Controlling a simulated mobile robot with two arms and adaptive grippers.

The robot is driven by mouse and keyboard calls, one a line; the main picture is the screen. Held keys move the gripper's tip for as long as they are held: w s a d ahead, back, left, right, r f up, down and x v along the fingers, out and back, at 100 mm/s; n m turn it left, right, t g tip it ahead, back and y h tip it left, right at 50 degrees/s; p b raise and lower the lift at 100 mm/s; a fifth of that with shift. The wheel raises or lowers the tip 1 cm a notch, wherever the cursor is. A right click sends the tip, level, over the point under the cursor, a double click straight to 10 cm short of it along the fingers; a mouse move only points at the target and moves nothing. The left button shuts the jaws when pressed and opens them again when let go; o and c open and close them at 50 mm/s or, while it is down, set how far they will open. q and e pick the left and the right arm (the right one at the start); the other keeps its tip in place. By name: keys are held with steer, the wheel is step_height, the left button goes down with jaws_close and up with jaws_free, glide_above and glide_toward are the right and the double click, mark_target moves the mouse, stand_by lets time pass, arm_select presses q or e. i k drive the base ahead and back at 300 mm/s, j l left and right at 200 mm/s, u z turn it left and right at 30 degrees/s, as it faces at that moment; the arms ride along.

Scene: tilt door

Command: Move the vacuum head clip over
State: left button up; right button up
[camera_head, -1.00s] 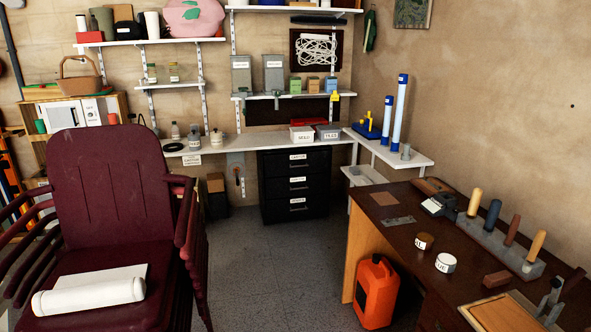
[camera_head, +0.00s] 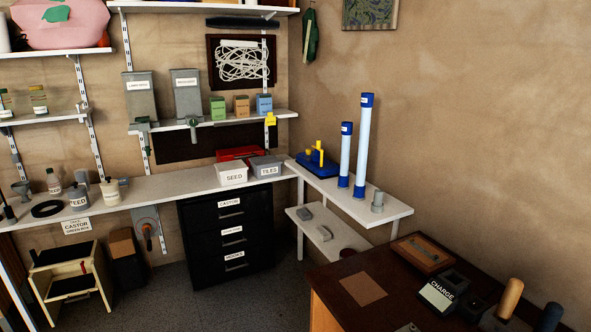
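A blue piece with yellow parts (camera_head: 314,164) sits on the white side shelf in the corner; it looks like the vacuum head, but I cannot tell which part is its clip. Two upright pale-blue tubes with dark blue ends stand to its right, a tall one (camera_head: 362,148) and a shorter one (camera_head: 345,157). A small grey cylinder (camera_head: 377,202) stands beside the tall tube. A yellow tag or clip (camera_head: 270,119) is on the front edge of the wall shelf. Neither of my grippers is in view.
The white workbench (camera_head: 150,200) holds boxes marked SEED (camera_head: 233,173) and TILES (camera_head: 266,167). Black drawers (camera_head: 231,250) stand beneath it. The dark wooden desk (camera_head: 340,310) at lower right carries a CHARGE block (camera_head: 437,296) and handled tools. Grey floor shows between drawers and desk.

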mark_target(318, 142)
steer(key=i+z, duration=0.15)
steer(key=i, duration=0.7)
steer(key=i+j+u, duration=0.1)
steer(key=i+j, duration=0.45)
steer(key=i, duration=0.2)
